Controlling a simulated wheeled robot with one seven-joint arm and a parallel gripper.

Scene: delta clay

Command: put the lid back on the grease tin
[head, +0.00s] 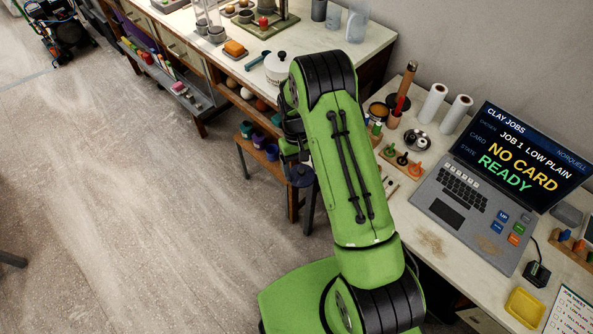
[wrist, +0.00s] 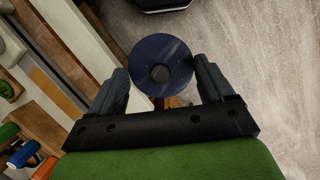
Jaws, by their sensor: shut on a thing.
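In the head view the lid (head: 302,176) shows as a dark blue disc below the gripper, just left of my green arm, over the gap between the benches. The fingers are largely hidden there by the arm. A round dark open tin (head: 379,110) with orange-brown contents stands on the right bench, right of my arm; it may be the grease tin, but I cannot tell for certain.
A laptop (head: 460,195), white rolls (head: 434,103), a metal bowl (head: 417,140) and a wooden tool rack (head: 400,160) crowd the right bench. A white lidded pot (head: 279,67) stands on the far bench. A low stool (head: 268,163) carries small coloured pots.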

